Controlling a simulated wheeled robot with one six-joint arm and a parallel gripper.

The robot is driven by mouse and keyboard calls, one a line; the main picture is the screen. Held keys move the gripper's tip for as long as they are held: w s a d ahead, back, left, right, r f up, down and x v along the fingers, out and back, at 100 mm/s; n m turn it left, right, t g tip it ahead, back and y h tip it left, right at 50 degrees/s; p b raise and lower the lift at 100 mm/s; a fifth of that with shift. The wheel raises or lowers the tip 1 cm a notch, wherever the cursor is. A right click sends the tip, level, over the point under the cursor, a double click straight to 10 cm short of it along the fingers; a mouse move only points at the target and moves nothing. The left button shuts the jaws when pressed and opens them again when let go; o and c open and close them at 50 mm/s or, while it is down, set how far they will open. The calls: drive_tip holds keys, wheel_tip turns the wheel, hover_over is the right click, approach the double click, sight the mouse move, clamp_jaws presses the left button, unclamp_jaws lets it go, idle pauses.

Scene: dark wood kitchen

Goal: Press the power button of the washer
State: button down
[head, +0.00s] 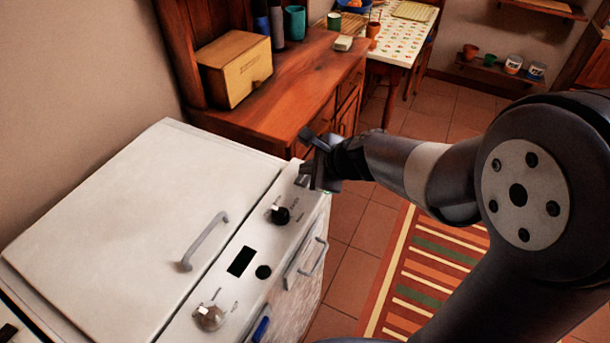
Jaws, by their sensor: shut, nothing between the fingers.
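The white washer (135,225) fills the lower left of the head view, with its lid closed. Its control panel runs along the right edge of the top. On the panel are a black knob (280,214), a dark rectangular display (241,261), a small round black button (263,272) and a silver knob (209,317). I cannot read which control is marked as power. My gripper (308,162) is shut and empty over the far end of the panel, beyond the black knob. The picture does not show clearly whether it touches the panel.
A wooden cabinet (315,80) stands behind the washer, with a yellow bread box (234,68) on it. A grey lid handle (205,240) rises from the washer top. A striped rug (440,265) lies on the tiled floor to the right. My arm crosses the right side.

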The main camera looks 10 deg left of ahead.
sight(307, 180)
drive_tip(key=shift+f+b, duration=0.4)
drive_tip(key=shift+f, duration=0.05)
drive_tip(key=shift+f, duration=0.1)
idle(0.4)
drive_tip(key=shift+r+p, duration=0.45)
drive_tip(key=shift+r, duration=0.2)
wheel_tip(307, 180, up, 6)
drive_tip(key=p, duration=0.5)
drive_tip(key=shift+a, duration=0.15)
idle(0.4)
